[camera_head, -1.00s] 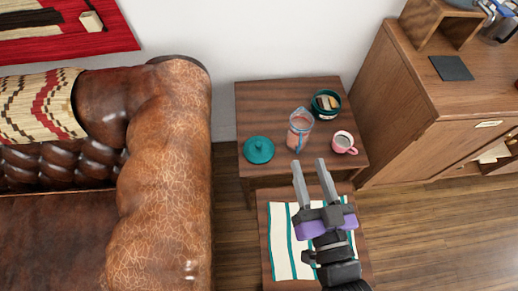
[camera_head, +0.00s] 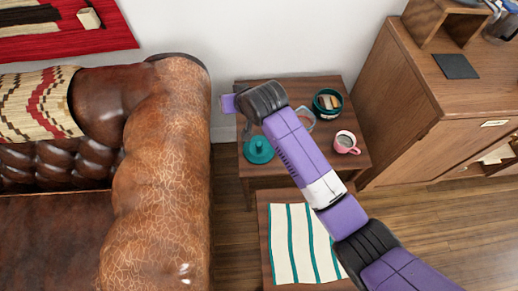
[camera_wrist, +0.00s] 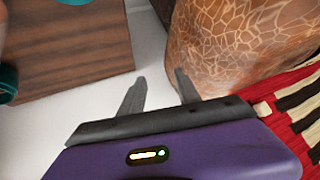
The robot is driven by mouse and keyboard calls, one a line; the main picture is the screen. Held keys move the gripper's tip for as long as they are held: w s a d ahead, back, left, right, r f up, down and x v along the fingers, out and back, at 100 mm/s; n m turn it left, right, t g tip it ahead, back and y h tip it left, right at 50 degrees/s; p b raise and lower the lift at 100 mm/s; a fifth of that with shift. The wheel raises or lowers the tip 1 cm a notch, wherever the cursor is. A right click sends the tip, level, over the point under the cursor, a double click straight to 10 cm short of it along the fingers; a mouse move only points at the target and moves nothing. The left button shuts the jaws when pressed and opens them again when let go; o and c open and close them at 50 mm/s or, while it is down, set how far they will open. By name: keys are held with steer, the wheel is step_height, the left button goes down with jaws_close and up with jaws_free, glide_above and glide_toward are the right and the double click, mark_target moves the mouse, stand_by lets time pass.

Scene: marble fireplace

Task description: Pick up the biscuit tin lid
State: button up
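The biscuit tin lid (camera_head: 258,152) is teal and round with a knob. It lies on the left front part of the small wooden side table. A sliver of teal at the top edge of the wrist view (camera_wrist: 74,1) seems to be it. The teal tin (camera_head: 317,104) stands open at the table's back right with biscuits in it. My gripper (camera_wrist: 158,88) is open and empty, its fingers apart over white wall or floor beside the table. In the head view it is at the table's left back edge, mostly hidden by my wrist.
A glass jug (camera_head: 308,119) is partly hidden behind my arm. A pink mug (camera_head: 346,143) stands at the table's right. The leather sofa (camera_head: 165,170) is close on the left, a wooden cabinet (camera_head: 400,110) on the right. A lower shelf holds a striped cloth (camera_head: 290,245).

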steer(key=d+f+g+h, duration=0.2)
steer(key=d+f+g, duration=0.1)
steer(key=m+g+h, duration=0.2)
steer(key=g, duration=0.2)
glide_above(259, 144)
steer(key=s, duration=0.1)
step_height(259, 144, down, 5)
steer(key=f, duration=0.2)
steer(key=f+b, duration=0.1)
steer(key=f, duration=0.4)
steer(key=shift+w+f+b, duration=0.35)
steer(key=shift+w+b, duration=0.05)
steer(key=shift+c, duration=0.3)
jaws_close()
